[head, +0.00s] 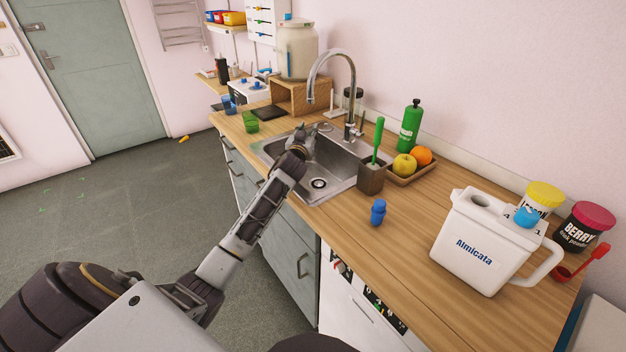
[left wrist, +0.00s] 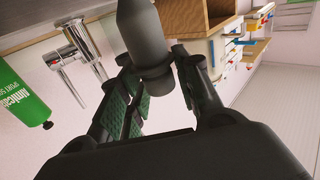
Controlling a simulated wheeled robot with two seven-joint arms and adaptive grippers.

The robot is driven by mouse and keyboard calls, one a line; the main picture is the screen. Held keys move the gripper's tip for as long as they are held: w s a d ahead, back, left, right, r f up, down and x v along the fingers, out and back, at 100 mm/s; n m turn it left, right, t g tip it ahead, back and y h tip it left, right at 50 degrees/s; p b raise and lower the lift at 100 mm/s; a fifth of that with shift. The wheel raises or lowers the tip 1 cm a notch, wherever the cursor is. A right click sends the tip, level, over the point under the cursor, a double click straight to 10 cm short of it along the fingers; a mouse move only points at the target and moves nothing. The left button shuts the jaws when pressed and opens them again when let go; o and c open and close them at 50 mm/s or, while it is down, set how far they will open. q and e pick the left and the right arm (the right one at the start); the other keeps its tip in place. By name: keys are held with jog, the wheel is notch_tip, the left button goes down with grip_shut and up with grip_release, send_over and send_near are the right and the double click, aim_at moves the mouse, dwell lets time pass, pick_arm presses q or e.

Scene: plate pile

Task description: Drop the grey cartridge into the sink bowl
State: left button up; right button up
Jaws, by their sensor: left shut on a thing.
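The sink bowl (head: 335,158) is a steel basin set in the wooden counter, with a round drain in its floor. My left gripper (head: 301,136) is over the far left part of the sink in the head view, with the arm reaching in from the lower left. In the left wrist view, the left gripper (left wrist: 155,82) is shut on the grey cartridge (left wrist: 141,28), a dark grey cylinder with a wider collar. The cartridge sticks out beyond the fingers. In the head view it is too small to make out clearly. My right gripper is not in view.
A tall curved faucet (head: 350,95) stands behind the sink. A brown holder (head: 371,179) with a green brush, a blue figure-like item (head: 378,213) and a fruit tray (head: 415,174) are to its right. A green cup (head: 250,122) stands left of the sink.

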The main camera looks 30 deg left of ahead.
pick_arm(q)
jog(key=shift+f, duration=0.1)
dwell(0.3)
jog(key=o, duration=1.1)
jog(key=shift+s+d, duration=0.1)
jog(key=shift+s, duration=0.05)
jog(key=shift+v, duration=5.8)
jog(key=shift+s, duration=0.1)
